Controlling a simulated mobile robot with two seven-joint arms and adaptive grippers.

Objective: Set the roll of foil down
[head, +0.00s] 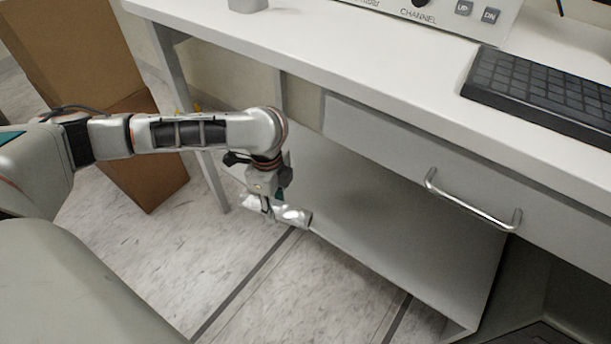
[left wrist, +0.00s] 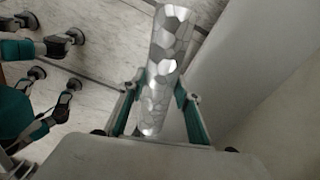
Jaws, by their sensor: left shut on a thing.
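The roll of foil (head: 292,215) is a shiny silver cylinder in my left gripper (head: 266,204), in front of the desk's lower panel. In the left wrist view the roll (left wrist: 168,62) has a crinkled, faceted surface and stands lengthwise between the two teal-edged fingers of the left gripper (left wrist: 160,95), which are shut on it. In the head view the gripper points down and the roll appears above the floor; I cannot tell the exact gap. My right gripper is not in view in the head picture.
A white desk (head: 390,75) with a drawer handle (head: 470,203) fills the right side. A black keyboard (head: 545,90) and a control box (head: 440,12) are on its top. Brown cardboard boxes (head: 85,55) stand at left. The marbled floor (head: 250,245) below is open.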

